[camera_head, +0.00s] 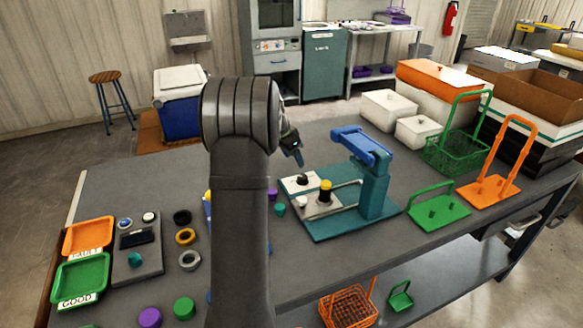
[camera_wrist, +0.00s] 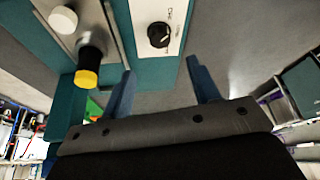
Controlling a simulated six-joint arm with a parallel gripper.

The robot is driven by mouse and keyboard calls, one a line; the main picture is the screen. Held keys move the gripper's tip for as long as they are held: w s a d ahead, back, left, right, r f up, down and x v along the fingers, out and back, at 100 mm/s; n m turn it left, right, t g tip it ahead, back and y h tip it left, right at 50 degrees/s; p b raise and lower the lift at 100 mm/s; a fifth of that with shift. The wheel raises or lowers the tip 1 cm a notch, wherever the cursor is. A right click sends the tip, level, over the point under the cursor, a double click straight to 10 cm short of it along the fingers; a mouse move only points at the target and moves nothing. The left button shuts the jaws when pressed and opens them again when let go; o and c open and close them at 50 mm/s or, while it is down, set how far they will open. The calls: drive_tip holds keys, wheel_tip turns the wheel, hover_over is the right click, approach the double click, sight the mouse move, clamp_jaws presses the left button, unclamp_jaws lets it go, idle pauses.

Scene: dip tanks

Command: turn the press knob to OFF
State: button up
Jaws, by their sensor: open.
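The press knob (camera_wrist: 158,35) is a round black dial with a light pointer mark, on a white panel (camera_wrist: 171,9) with small labels I cannot read. In the head view the knob (camera_head: 302,179) sits at the left of the teal press (camera_head: 374,190), which has a blue top arm. My gripper (camera_wrist: 162,82) is open and empty, its two blue fingers apart, with the knob beyond their tips in the wrist view. In the head view my gripper (camera_head: 297,156) is just above the panel, apart from the knob.
A yellow-topped black post (camera_wrist: 88,65) and a white cap (camera_wrist: 63,19) stand beside the panel. Small purple and teal pieces lie left of the press. Green (camera_head: 438,210) and orange (camera_head: 490,191) handled racks stand to its right. Bare grey tabletop lies in front of it.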

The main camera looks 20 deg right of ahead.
drive_tip(key=w+v, duration=0.1)
drive_tip(key=v, duration=0.6)
drive_tip(key=s+a+r+n+t, duration=0.1)
drive_tip(key=s+a+n, duration=0.1)
drive_tip(key=s, duration=0.6)
drive_tip(key=s+a+n+t+y, duration=0.1)
drive_tip(key=s+n, duration=0.3)
drive_tip(key=s, duration=0.4)
drive_tip(key=shift+s+a+r, duration=0.35)
drive_tip(key=shift+a, duration=0.35)
drive_tip(key=shift+w, duration=0.1)
drive_tip(key=m+g, duration=0.1)
drive_tip(key=m, duration=0.2)
approach(302, 176)
drive_tip(key=shift+h, duration=0.3)
drive_tip(key=x, duration=0.8)
drive_tip(key=shift+a+f, duration=0.1)
drive_tip(key=shift+f, duration=0.3)
drive_tip(key=shift+c, duration=0.5)
